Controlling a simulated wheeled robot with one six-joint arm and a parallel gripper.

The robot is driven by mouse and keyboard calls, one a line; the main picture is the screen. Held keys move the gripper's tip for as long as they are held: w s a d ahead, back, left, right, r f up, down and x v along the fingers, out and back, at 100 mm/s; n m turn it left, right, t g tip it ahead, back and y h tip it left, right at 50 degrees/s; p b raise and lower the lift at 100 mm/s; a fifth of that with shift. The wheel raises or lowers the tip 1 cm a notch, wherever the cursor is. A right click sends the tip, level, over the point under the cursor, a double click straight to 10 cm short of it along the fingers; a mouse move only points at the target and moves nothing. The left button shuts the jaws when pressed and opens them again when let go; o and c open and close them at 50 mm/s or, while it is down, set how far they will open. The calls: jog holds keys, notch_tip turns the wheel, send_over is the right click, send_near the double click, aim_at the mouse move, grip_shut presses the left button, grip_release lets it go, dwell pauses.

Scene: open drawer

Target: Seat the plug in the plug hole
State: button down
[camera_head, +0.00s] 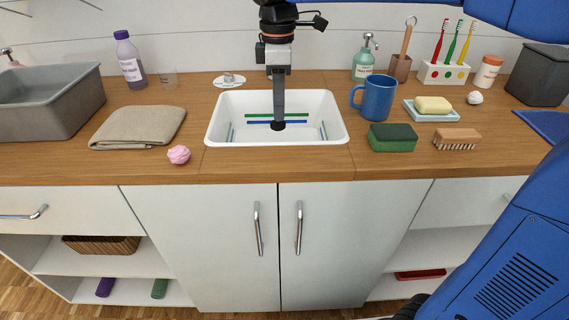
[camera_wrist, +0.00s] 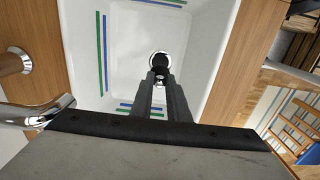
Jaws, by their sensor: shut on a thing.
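My gripper (camera_head: 278,112) points straight down into the white sink basin (camera_head: 335,132). It is shut on the black plug (camera_head: 278,127), which is low over the basin floor. In the wrist view my gripper (camera_wrist: 161,80) has its two fingers close together, with the plug (camera_wrist: 160,71) at their tips. The plug hole (camera_wrist: 160,54) shows as a shiny ring just beyond the tips, partly covered by the plug. I cannot tell whether the plug touches the hole or is a little above it.
Green and blue stripes mark the basin walls. A blue mug (camera_head: 378,98) and a green sponge (camera_head: 392,138) stand close right of the sink. A folded towel (camera_head: 138,127) and a pink ball (camera_head: 178,155) lie to its left. The faucet (camera_wrist: 45,112) is beside the basin.

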jog(key=shift+a+f, duration=0.15)
jog(key=shift+f, duration=4.95)
jog(key=shift+f, duration=0.1)
jog(key=c, duration=1.7)
grip_release()
notch_tip(320, 180, up, 12)
jog(key=shift+r, duration=0.15)
jog(key=shift+s, duration=0.1)
